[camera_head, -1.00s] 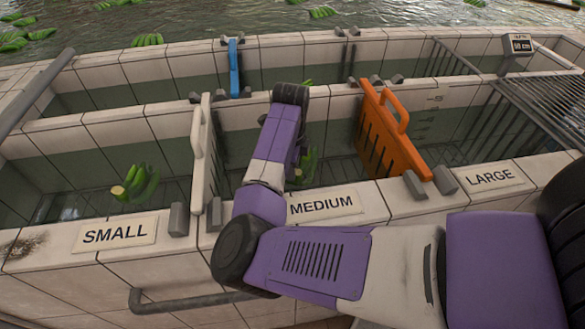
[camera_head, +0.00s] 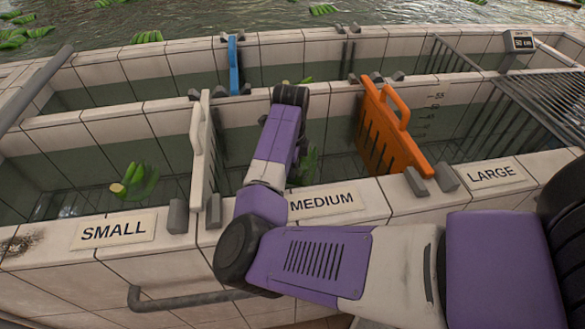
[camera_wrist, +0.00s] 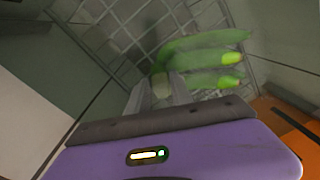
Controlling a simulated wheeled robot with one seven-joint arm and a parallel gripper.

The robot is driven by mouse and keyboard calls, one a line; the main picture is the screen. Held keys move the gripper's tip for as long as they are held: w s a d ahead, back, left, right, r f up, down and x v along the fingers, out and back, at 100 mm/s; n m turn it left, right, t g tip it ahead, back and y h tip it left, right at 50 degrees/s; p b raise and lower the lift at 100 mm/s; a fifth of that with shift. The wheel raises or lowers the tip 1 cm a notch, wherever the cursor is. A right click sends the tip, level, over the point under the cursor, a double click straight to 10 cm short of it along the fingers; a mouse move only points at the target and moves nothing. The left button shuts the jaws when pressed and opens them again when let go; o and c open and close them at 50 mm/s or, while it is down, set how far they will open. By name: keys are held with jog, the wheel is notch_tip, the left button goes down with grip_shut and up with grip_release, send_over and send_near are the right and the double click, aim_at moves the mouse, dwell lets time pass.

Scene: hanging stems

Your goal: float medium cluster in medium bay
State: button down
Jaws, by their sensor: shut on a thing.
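In the head view the medium bay lies behind the MEDIUM label (camera_head: 323,203), between a white gate (camera_head: 201,150) and an orange gate (camera_head: 390,130). My arm reaches down into it, and my gripper is hidden there behind my arm. Part of a green banana cluster (camera_head: 308,165) shows beside my arm, low in the bay. In the wrist view my gripper (camera_wrist: 160,90) is shut on the stem end of the green cluster (camera_wrist: 205,62). Its fingers extend away over a grating. Whether the cluster touches the water or floor, I cannot tell.
Another green cluster (camera_head: 135,182) is in the small bay, behind the SMALL label (camera_head: 113,231). A blue gate (camera_head: 233,66) stands in the back channel. A dark rack (camera_head: 535,110) covers the right side. A small display (camera_head: 519,41) stands at the back right.

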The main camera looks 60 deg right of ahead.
jog(key=shift+f, duration=0.35)
dwell(0.3)
jog(key=c, duration=1.1)
grip_release()
jog(key=shift+o, duration=0.2)
jog(key=shift+f, duration=0.1)
jog(key=r, duration=0.8)
jog(key=shift+a+r, duration=0.1)
jog(key=shift+a, duration=0.15)
notch_tip(320, 180, up, 17)
jog(key=p, duration=1.3)
jog(key=shift+r+p, duration=0.15)
jog(key=shift+p, duration=0.2)
